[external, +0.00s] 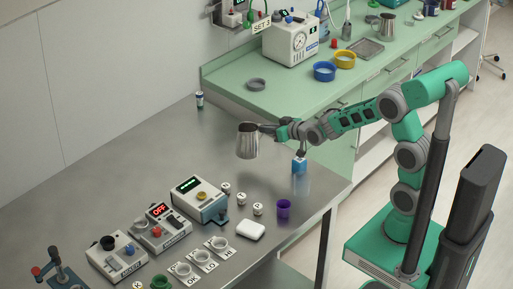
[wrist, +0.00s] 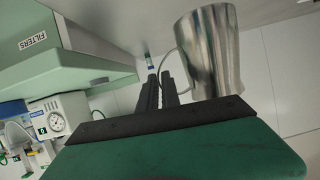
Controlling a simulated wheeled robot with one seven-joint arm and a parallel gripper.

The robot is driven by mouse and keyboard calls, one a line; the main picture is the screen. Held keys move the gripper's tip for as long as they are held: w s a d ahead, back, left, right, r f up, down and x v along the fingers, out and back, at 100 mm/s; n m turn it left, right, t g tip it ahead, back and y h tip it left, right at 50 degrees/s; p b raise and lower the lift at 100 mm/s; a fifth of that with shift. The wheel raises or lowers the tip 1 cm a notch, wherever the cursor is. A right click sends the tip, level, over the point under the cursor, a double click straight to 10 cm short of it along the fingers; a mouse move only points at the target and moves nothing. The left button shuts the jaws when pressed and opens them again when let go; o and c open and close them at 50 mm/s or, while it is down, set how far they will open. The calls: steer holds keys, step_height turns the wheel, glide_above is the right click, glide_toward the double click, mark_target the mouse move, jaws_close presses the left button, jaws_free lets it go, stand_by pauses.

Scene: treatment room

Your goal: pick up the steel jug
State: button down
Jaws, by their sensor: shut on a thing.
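The steel jug (external: 248,141) is a shiny metal jug in the middle of the external view, above the steel table. My gripper (external: 268,130) reaches it from the right, at the handle side. In the wrist view the jug (wrist: 212,52) fills the upper right, and its thin handle runs between the fingers of my gripper (wrist: 166,88). The gripper is shut on the handle. The jug looks roughly upright in the external view. Its base seems clear of the table, though the gap is hard to judge.
A small bottle (external: 200,99) stands at the back edge. Control boxes (external: 187,200) crowd the front. The green counter (external: 225,80) holds a gauge box (external: 291,42) and dishes.

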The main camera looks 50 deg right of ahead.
steer(key=w+r+b+v, duration=0.1)
steer(key=r+v, duration=0.1)
steer(key=v, duration=1.1)
steer(key=shift+s+r, duration=0.3)
steer(key=shift+a, duration=0.15)
